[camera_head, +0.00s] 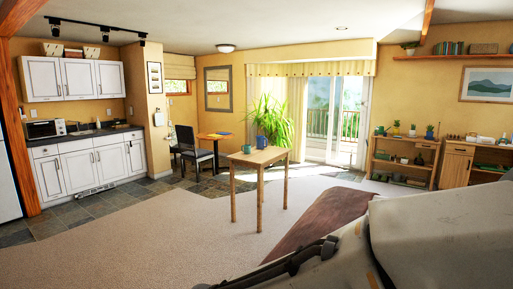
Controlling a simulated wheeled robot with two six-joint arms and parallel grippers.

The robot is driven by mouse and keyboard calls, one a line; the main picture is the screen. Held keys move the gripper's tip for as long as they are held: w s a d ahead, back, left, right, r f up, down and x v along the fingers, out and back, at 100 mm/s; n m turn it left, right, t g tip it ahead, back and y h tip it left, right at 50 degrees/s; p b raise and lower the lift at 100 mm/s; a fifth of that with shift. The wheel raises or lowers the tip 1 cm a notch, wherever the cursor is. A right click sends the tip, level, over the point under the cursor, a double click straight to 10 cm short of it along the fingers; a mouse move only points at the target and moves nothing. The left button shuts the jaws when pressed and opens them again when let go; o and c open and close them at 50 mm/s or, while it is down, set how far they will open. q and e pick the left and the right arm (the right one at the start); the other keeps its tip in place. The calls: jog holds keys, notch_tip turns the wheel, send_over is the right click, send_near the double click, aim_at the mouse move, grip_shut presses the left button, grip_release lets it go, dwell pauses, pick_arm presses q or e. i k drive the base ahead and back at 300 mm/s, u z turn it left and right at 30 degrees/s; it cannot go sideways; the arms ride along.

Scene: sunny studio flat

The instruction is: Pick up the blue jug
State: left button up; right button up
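The blue jug (261,142) stands upright on a tall, narrow wooden table (270,156) in the middle of the room. A smaller green mug (247,149) stands just left of it on the same tabletop. Neither of my grippers shows in the head view. A large, pale, worn part, which seems to be my own arm, fills the lower right corner and hides the floor there.
A brown rug or cover (322,219) lies right of the table. Carpet (150,232) in front and to the left is clear. Behind stand a black chair (188,142), a small dining table (214,136) and a plant (270,118). Shelves (404,160) stand at right.

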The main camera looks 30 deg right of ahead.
aim_at(260, 139)
jog(key=u, duration=0.2)
jog(key=i, duration=5.8)
jog(key=z, duration=1.4)
jog(key=i, duration=2.6)
